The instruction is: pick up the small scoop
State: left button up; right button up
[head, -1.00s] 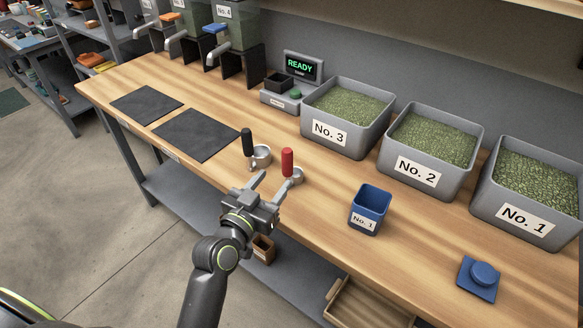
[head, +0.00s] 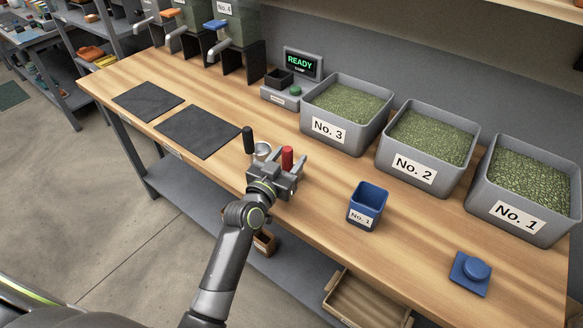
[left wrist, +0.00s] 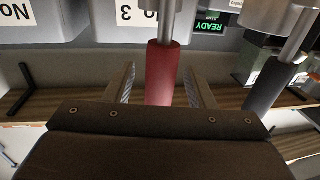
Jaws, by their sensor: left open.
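The small scoop with a red handle (head: 287,157) stands with its handle upright near the front of the bench. Its cup is mostly hidden behind my gripper in the head view. My left gripper (head: 283,174) is open at the scoop. In the left wrist view the red handle (left wrist: 162,72) lies between the two open fingers (left wrist: 160,85), with a gap on each side. A larger scoop with a black handle (head: 248,140) and a metal cup (head: 263,149) stands just left of it; its dark handle (left wrist: 272,86) shows right of the fingers.
A blue No. 1 cup (head: 367,205) stands to the right. Grey bins No. 3 (head: 327,130), No. 2 (head: 412,167) and No. 1 (head: 515,216) line the back. The scale (head: 284,95) reads READY. Dark mats (head: 198,132) lie left.

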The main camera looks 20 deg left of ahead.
pick_arm(q)
jog(key=shift+c, duration=0.4)
grip_shut()
notch_tip(320, 180, up, 10)
jog(key=shift+p, duration=0.75)
